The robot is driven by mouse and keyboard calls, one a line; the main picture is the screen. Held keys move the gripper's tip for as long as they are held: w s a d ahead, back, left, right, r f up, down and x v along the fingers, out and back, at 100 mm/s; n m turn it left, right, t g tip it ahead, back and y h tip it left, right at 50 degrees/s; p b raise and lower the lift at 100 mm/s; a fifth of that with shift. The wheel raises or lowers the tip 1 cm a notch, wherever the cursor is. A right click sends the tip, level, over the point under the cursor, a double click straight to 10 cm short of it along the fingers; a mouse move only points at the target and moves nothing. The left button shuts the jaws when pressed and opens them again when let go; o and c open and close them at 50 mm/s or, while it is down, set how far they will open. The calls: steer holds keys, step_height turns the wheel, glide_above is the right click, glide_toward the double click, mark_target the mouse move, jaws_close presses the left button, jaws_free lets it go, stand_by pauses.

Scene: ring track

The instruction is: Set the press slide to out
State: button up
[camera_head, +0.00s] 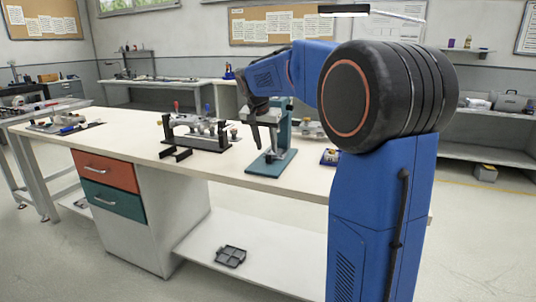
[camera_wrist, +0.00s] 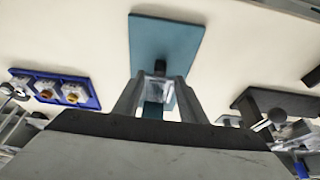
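The press (camera_head: 283,130) is a teal frame with a silver part, standing upright on a teal base plate (camera_head: 266,163) near the bench's front edge. My gripper (camera_head: 264,143) points down just beside the press, over its base plate. In the wrist view, my gripper's two fingers (camera_wrist: 159,80) stand apart. A silver block (camera_wrist: 155,72) with a dark knob (camera_wrist: 160,66) shows between the fingertips; whether they touch it I cannot tell. The base plate also shows beyond the fingers (camera_wrist: 166,42). My arm and hand hide part of the press, and the slide's position is unclear.
A dark fixture with clamps (camera_head: 197,133) stands left of the press on the pale bench (camera_head: 125,122). A blue tray with round fittings (camera_head: 330,157) lies to the right; it shows at left in the wrist view (camera_wrist: 55,88). The bench between fixture and press is narrow.

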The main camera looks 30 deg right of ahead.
mark_target(269, 154)
steer(key=shift+x, duration=2.35)
